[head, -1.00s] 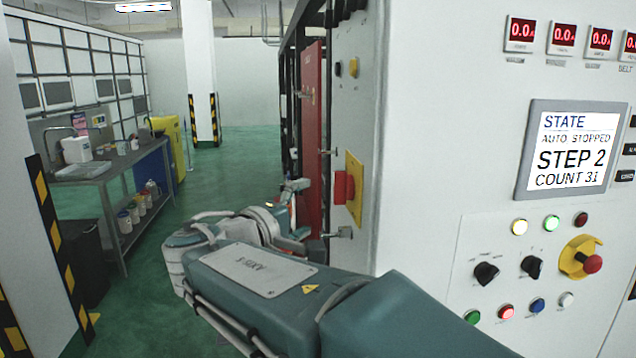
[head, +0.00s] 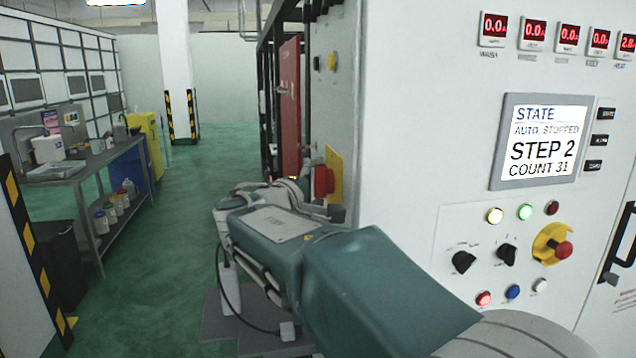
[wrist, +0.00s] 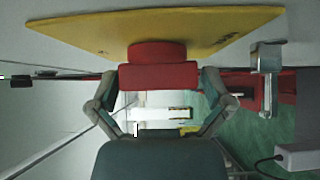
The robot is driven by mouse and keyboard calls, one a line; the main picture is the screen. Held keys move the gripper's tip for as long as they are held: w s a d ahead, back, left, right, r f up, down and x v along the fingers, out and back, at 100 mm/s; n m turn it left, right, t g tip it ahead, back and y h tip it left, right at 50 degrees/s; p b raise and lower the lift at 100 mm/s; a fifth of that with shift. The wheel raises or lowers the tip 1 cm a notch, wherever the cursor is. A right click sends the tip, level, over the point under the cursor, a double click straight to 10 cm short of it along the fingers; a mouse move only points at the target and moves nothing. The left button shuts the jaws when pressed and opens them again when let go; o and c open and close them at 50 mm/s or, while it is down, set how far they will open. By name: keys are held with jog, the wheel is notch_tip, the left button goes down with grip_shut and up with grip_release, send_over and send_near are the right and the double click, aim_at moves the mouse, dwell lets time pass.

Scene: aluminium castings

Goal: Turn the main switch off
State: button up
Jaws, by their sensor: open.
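The main switch is a red block handle (head: 322,182) on a yellow plate (head: 336,162), on the narrow side of the white cabinet. In the wrist view the red handle (wrist: 158,76) stands out from the yellow plate (wrist: 215,24). My gripper (wrist: 159,82) is open, with one finger on each side of the handle and gaps visible between fingers and handle. I cannot tell how deep the handle lies between the fingers. In the head view my arm hides most of the gripper beside the switch.
The white cabinet's front has a state screen (head: 542,142), knobs, lit buttons and a red emergency stop (head: 563,249). A red door (head: 289,105) stands beyond the switch. A metal latch (wrist: 267,60) sits close right of the plate in the wrist view.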

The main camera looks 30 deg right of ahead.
jog(key=c, duration=0.8)
jog(key=n+g+y, duration=0.3)
jog(key=shift+d+f+n, duration=0.1)
jog(key=shift+n, duration=0.2)
jog(key=n+g+y, duration=0.2)
jog(key=g, duration=0.1)
jog(key=shift+n+g+y, duration=0.3)
jog(key=shift+n+g, duration=0.1)
dwell(0.5)
